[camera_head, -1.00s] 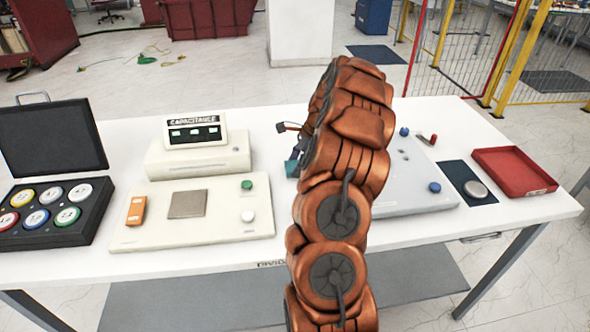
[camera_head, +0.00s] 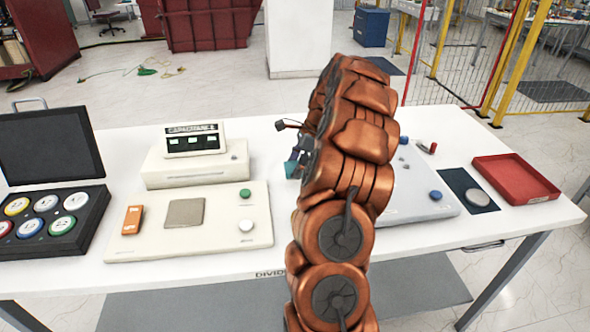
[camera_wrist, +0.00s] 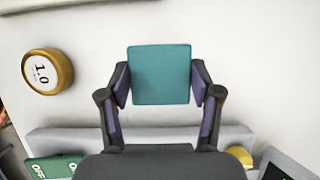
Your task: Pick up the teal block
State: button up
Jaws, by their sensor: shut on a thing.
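In the head view, a small part of the teal block (camera_head: 291,170) and of my gripper (camera_head: 295,155) shows at the left edge of my copper arm, over the white table (camera_head: 100,270). My arm hides the rest. I cannot tell how high the block is above the surface.
A yellow-rimmed disc marked 1.0 (camera_wrist: 47,71) lies left of the block in the wrist view. A cream capacitance device (camera_head: 190,225) and an open black case of discs (camera_head: 50,213) stand left; a grey panel (camera_head: 415,205) and red tray (camera_head: 515,180) stand right.

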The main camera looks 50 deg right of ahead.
jog(key=s+a+b, duration=0.1)
jog(key=s+a, duration=0.1)
jog(key=s, duration=0.2)
jog(key=s+a+r+b, duration=0.1)
jog(key=s+a+b, duration=0.1)
jog(key=s, duration=0.3)
jog(key=s+a+b, duration=0.1)
jog(key=s+a, duration=0.1)
jog(key=s, duration=0.2)
jog(key=shift+s+a+r, duration=0.2)
jog(key=shift+s+a, duration=0.15)
jog(key=shift+s, duration=0.05)
